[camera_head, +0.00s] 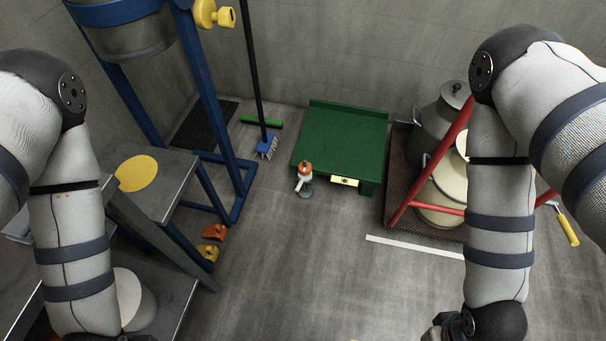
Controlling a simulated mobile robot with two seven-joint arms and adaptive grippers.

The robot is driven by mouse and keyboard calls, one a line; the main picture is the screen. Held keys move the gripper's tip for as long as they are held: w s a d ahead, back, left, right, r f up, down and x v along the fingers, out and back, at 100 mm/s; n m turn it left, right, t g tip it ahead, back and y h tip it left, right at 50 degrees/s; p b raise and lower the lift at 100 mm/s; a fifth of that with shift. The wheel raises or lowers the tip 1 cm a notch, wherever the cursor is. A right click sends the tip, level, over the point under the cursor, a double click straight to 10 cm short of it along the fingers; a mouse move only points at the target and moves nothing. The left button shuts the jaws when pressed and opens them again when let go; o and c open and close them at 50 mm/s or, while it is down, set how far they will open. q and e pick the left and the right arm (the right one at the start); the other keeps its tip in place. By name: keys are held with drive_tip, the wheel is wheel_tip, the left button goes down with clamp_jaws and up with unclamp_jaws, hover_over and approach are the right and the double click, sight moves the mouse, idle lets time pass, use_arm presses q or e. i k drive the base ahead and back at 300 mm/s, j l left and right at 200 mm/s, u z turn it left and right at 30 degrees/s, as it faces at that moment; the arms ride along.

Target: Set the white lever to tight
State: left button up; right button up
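A yellow label plate (344,181) is on the table's front edge. Both my arms reach down at the left and right sides of the view.
A blue frame holds a tank (125,35) with a yellow valve (212,14) at upper left. A red rack (435,160) with pots is at right. Orange and yellow blocks (211,240) lie left. The middle floor is clear.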

sight(307, 178)
drive_tip(key=i+l+u, duration=0.25)
drive_tip(key=i, duration=0.2)
drive_tip(key=i+l+u, duration=0.1)
drive_tip(key=i+u, duration=0.2)
drive_tip(key=i, duration=0.1)
